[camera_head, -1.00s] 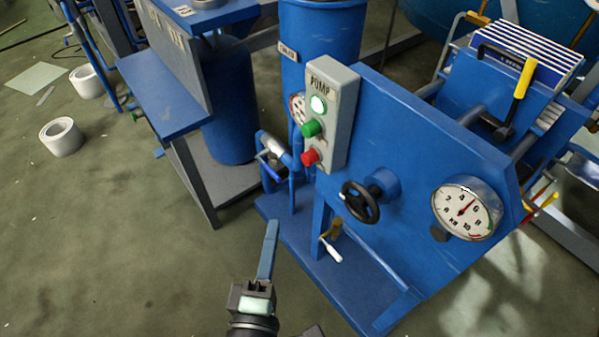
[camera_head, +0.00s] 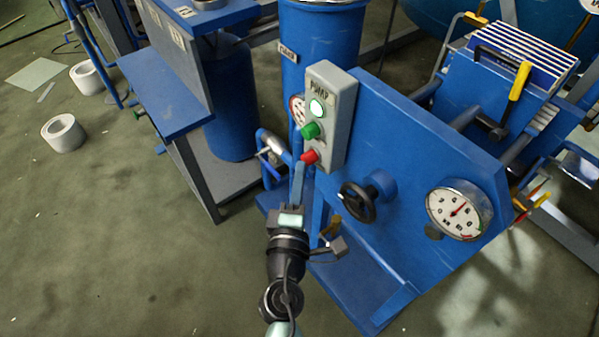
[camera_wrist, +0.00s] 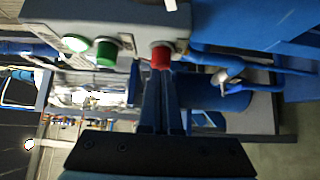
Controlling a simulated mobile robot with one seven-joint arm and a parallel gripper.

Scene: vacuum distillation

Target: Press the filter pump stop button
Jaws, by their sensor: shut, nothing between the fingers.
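The grey pump control box (camera_head: 344,105) is fixed to the blue panel. It carries a lit white-green lamp (camera_head: 316,108), a green button (camera_head: 310,130) and, lowest, the red stop button (camera_head: 310,157). My gripper (camera_head: 299,168) is shut and empty, its blue fingers pointing up at the red button. In the wrist view the fingertips (camera_wrist: 161,75) are right at the red button (camera_wrist: 160,57), overlapping its lower edge. I cannot tell whether they touch it. The green button (camera_wrist: 106,53) and the lamp (camera_wrist: 76,43) are left of it there.
A black handwheel (camera_head: 358,202) and a round gauge (camera_head: 458,210) are on the blue panel right of the box. Pipework (camera_head: 275,147) lies just left of the red button. Open floor is at the lower left, with two white rolls (camera_head: 63,133) farther back.

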